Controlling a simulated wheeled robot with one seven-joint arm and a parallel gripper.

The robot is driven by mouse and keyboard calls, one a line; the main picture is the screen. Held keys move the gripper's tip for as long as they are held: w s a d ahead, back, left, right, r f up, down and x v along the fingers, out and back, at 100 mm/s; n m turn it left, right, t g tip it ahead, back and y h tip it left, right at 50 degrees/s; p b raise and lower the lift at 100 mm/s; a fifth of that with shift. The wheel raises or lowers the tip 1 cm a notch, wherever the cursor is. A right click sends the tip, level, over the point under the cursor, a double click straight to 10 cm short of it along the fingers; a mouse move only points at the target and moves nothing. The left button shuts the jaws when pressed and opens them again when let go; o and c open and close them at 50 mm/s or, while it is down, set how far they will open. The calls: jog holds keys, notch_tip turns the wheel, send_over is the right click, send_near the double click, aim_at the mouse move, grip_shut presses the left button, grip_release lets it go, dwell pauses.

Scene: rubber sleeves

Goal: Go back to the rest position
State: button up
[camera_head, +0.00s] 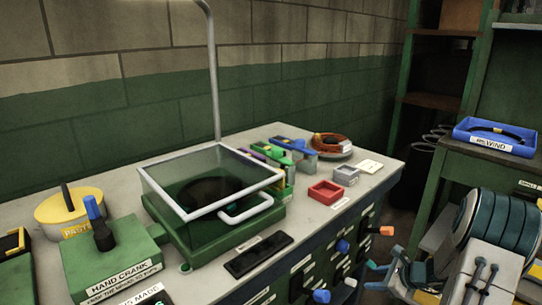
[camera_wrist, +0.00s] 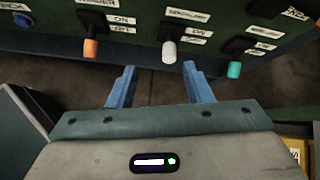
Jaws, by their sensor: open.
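My gripper (camera_head: 386,274) is at the lower right in the head view, beside the front of the green cabinet (camera_head: 262,297). In the wrist view, the two blue fingers of my gripper (camera_wrist: 160,80) are spread apart with nothing between them. The fingers point toward a cabinet front with an orange knob (camera_wrist: 90,48), a white knob (camera_wrist: 168,52) and a teal knob (camera_wrist: 234,69). Dark floor shows between the fingers. I cannot tell whether the fingers touch anything at the sides.
The worktop holds a clear-lidded green box (camera_head: 212,233), a hand crank box (camera_head: 110,258), a yellow round tin (camera_head: 75,212) and a red tray (camera_head: 325,192). A blue bin (camera_head: 495,136) stands on a green stand at right. Knobs stick out from the cabinet front.

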jog(key=s+a+r+n+g+p, duration=0.1)
jog(key=s+a+r+n+p, duration=0.25)
jog(key=a+r, duration=0.3)
jog(key=s+a+r+n+g+p, duration=0.2)
jog(key=a+r+n, duration=0.3)
jog(key=r, duration=0.3)
jog(key=s+a+r+n+g+p, duration=0.1)
jog(key=s+a+r+n+p, duration=0.1)
jog(key=a+r+n, duration=0.4)
jog(key=s+a+r+n+h+p, duration=0.2)
jog(key=s+r+n+p, duration=0.3)
jog(key=s+r, duration=0.3)
jog(key=s+a+r+n+h+p, duration=0.3)
jog(key=s+r+n, duration=0.3)
jog(key=s+r, duration=0.3)
jog(key=shift+s+r+g+h+p, duration=0.15)
jog(key=shift+r+g+h+p, duration=0.25)
jog(key=shift+r+p, duration=0.35)
jog(key=shift+a+f, duration=0.1)
jog(key=shift+c, duration=0.4)
jog(key=shift+c, duration=0.7)
jog(key=shift+a, duration=0.1)
